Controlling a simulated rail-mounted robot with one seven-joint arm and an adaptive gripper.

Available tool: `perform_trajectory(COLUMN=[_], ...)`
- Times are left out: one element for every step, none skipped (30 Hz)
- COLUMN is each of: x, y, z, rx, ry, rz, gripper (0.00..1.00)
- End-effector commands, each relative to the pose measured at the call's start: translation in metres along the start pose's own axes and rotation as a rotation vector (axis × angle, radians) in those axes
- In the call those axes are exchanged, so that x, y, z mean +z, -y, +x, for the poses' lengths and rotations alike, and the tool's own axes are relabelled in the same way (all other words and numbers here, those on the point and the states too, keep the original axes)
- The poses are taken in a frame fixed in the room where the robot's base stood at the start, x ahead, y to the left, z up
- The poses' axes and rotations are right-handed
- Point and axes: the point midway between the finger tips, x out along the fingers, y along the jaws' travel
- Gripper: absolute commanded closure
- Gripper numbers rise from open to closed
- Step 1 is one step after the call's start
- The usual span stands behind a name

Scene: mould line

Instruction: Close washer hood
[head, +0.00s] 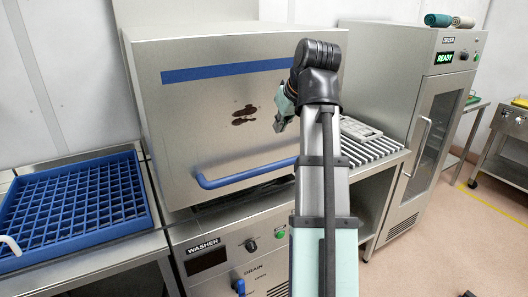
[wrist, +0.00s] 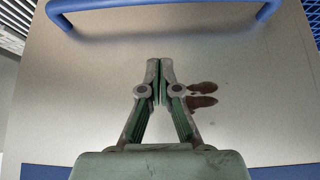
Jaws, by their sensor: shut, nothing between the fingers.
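The washer hood (head: 200,120) is a large steel box with a blue stripe and brown stains on its front. It sits low over the washer base (head: 215,240). A dark strip shows under its lower front edge, and I cannot tell whether the hood rests fully down. Its blue handle (head: 245,177) runs along the lower front; it also shows at the top of the wrist view (wrist: 165,5). My gripper (wrist: 159,80) is shut and empty in front of the hood's face, beside the stains and apart from the handle. In the head view my gripper (head: 279,124) is partly hidden by my arm.
A blue grid rack (head: 75,205) lies on the left table. A slatted roller table (head: 375,150) with a grey part on it stands right of the washer. The dryer cabinet (head: 405,130) reads READY. Open floor (head: 450,230) lies at the right.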

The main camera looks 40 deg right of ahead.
Motion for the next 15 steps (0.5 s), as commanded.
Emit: perform_trajectory(x=[0.001, 0.002, 0.002, 0.003, 0.003, 0.004, 0.004, 0.004, 0.004, 0.005, 0.005, 0.004, 0.004, 0.004, 0.005], y=[0.009, 0.012, 0.014, 0.015, 0.016, 0.016, 0.016, 0.016, 0.016, 0.016, 0.016, 0.016, 0.016, 0.016, 0.017], z=[-0.006, -0.007, -0.007, -0.006, -0.004, -0.001, 0.003, 0.006, 0.011, 0.016, 0.021, 0.025, 0.030, 0.035, 0.042], rx=[-0.011, -0.016, -0.020, -0.021, -0.022, -0.023, -0.023, -0.023, -0.023, -0.022, -0.022, -0.022, -0.022, -0.022, -0.023], ry=[0.007, 0.010, 0.013, 0.014, 0.015, 0.016, 0.017, 0.017, 0.017, 0.017, 0.017, 0.018, 0.018, 0.017, 0.018], rz=[-0.010, -0.013, -0.015, -0.017, -0.017, -0.017, -0.017, -0.017, -0.017, -0.017, -0.017, -0.016, -0.016, -0.016, -0.016], gripper=[1.00, 1.00, 1.00, 1.00, 1.00, 1.00, 1.00, 1.00, 1.00, 1.00, 1.00, 1.00, 1.00, 1.00, 1.00])
